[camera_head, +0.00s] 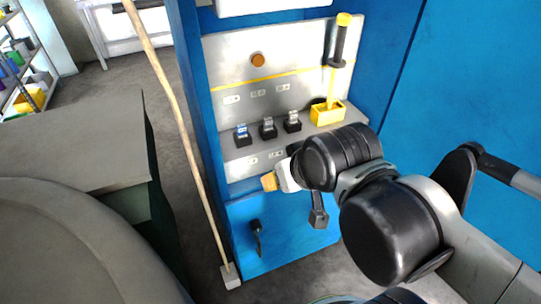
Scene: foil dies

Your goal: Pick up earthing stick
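A stick with a yellow knob, a black grip and a yellow lower shaft (339,45) stands upright, slightly tilted, in a yellow holder (327,113) on the cabinet's ledge. It looks like the earthing stick. My gripper (303,192) is at the end of my arm, low in front of the cabinet, below and left of the holder and apart from the stick. A dark finger-like part hangs down there, and a white part with an orange tip shows at its left. My wrist hides much of the gripper, so its opening cannot be told.
The blue cabinet (285,235) has a grey panel with several small black-based switches (268,129) and an orange button (258,60). A long wooden pole (180,119) with a grey foot leans at its left. A grey-topped counter (75,140) stands left; shelves (25,70) are behind.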

